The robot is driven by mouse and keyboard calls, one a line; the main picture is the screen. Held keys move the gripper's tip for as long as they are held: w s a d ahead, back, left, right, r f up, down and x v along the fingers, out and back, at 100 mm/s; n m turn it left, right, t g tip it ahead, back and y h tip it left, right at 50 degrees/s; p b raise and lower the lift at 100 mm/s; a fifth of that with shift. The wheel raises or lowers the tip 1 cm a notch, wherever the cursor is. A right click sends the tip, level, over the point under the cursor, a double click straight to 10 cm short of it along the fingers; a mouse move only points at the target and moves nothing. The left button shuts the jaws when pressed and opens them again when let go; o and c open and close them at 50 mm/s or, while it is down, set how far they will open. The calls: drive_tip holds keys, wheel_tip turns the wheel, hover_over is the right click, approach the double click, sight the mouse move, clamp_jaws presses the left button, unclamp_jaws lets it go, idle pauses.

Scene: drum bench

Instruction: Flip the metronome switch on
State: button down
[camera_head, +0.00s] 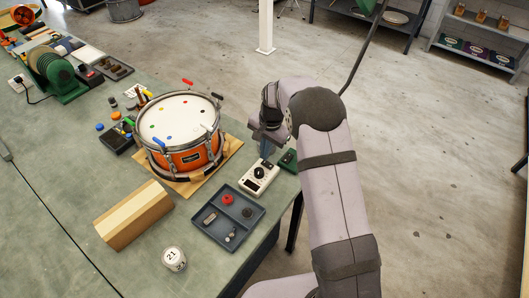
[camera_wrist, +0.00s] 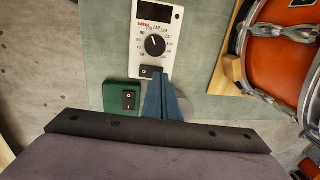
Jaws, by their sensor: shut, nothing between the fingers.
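The metronome (camera_head: 259,177) is a white box with a dark display and a black dial, lying near the bench's right edge. In the wrist view the metronome (camera_wrist: 172,52) shows tempo numbers around its dial. A small black rocker switch (camera_wrist: 147,71) sits at its near end, partly behind my fingers; I cannot tell its position. My gripper (camera_wrist: 158,76) is shut and empty, its blue fingertips at or just above that switch; contact cannot be told. In the head view my gripper (camera_head: 265,154) is just behind the metronome.
A green box (camera_wrist: 112,96) with its own black rocker switch lies just left of my fingers in the wrist view. An orange drum (camera_head: 189,160) stands to the left of the metronome. A grey tray (camera_head: 213,233) with small parts lies in front.

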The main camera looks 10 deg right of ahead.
sight(264, 162)
drive_tip(key=shift+w+a+f+p, duration=0.1)
drive_tip(key=shift+f+p, duration=0.25)
drive_tip(key=shift+f, duration=0.75)
drive_tip(key=shift+f, duration=0.15)
drive_tip(key=shift+f+b, duration=0.25)
drive_tip(key=shift+b, duration=0.25)
drive_tip(key=shift+r, duration=0.2)
drive_tip(key=shift+p, duration=0.3)
drive_tip(key=shift+s+d+r, duration=0.15)
drive_tip(key=shift+s+d, duration=0.4)
drive_tip(key=shift+r, duration=0.1)
